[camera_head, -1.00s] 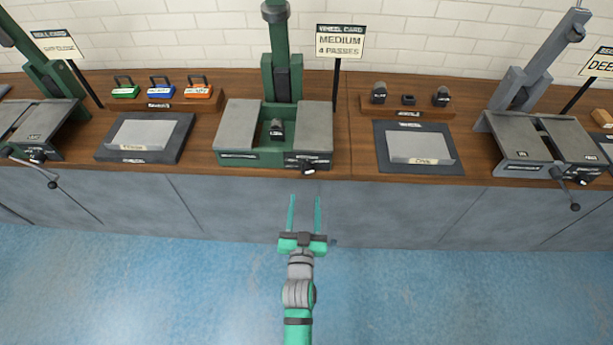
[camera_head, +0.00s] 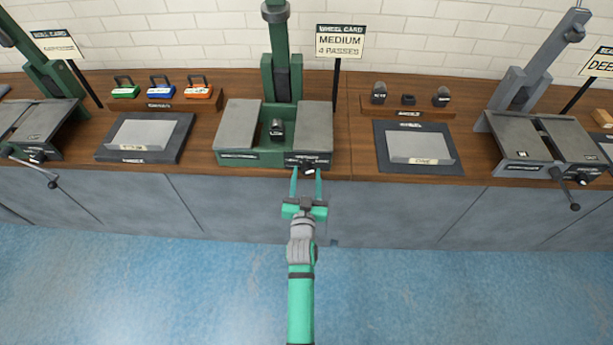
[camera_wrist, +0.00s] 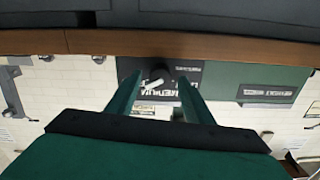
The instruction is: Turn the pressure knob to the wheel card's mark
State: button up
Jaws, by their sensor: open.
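The pressure knob (camera_head: 309,171) is a small dark knob with a white pointer on the front right of the green machine (camera_head: 250,158). In the wrist view the knob (camera_wrist: 158,76) and its white pointer lie between my fingertips. My gripper (camera_head: 306,172) is open, its two teal fingers reaching toward the knob from the front. I cannot tell whether they touch it. The wheel card (camera_head: 340,42) behind the machine reads "MEDIUM 4 PASSES".
A tray with a grey plate (camera_head: 421,147) lies right of the machine, another tray (camera_head: 145,135) left. A rack with dark wheels (camera_head: 408,111) and one with coloured handled blocks (camera_head: 160,104) stand behind. A grey machine (camera_head: 530,150) is at right. The floor in front is clear.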

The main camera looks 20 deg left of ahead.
jog(key=c, duration=1)
jog(key=shift+c, duration=0.2)
jog(key=shift+n, duration=0.3)
jog(key=n, duration=1.1)
jog(key=shift+a, duration=0.1)
